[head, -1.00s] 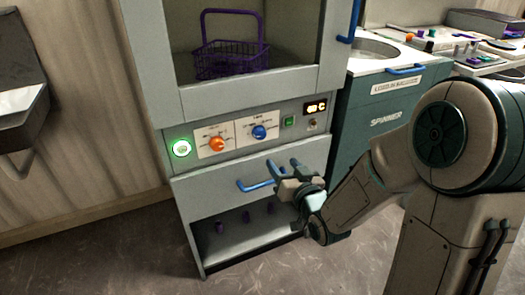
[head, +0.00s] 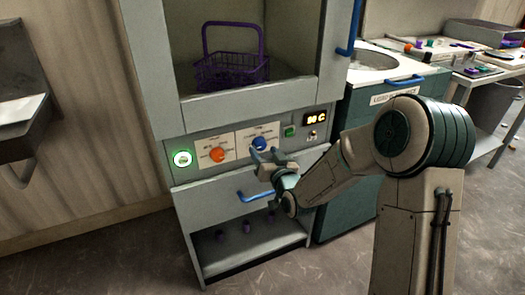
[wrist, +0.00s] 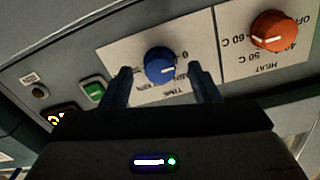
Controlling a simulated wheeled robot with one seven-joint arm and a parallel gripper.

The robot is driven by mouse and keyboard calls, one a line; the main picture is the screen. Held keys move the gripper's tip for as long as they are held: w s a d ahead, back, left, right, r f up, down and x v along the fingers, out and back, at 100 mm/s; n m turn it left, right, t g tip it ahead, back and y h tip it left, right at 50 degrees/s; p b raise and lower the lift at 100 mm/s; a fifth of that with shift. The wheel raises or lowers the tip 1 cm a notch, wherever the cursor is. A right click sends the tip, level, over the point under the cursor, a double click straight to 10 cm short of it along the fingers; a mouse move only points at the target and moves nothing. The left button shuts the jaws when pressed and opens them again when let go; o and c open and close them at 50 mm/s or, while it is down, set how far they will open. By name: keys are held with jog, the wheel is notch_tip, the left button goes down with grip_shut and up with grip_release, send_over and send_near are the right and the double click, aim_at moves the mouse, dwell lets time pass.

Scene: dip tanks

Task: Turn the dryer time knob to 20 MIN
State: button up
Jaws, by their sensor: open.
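The blue time knob (head: 259,143) is on the dryer's control panel, on a white label plate. In the wrist view the blue knob (wrist: 159,66) shows upside down with a white pointer line and the word TIME. Its exact setting is too small to read. My gripper (head: 265,154) is just in front of and below the knob in the head view. In the wrist view its open fingers (wrist: 164,88) stand on either side of the knob with gaps, and nothing is held.
The orange heat knob (head: 218,154) is left of the time knob. A green button (head: 290,131) and a lit display (head: 315,118) are to the right. A blue drawer handle (head: 256,196) lies below. A purple basket (head: 233,70) sits in the dryer chamber.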

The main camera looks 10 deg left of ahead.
jog(key=shift+x, duration=1.05)
jog(key=c, duration=1)
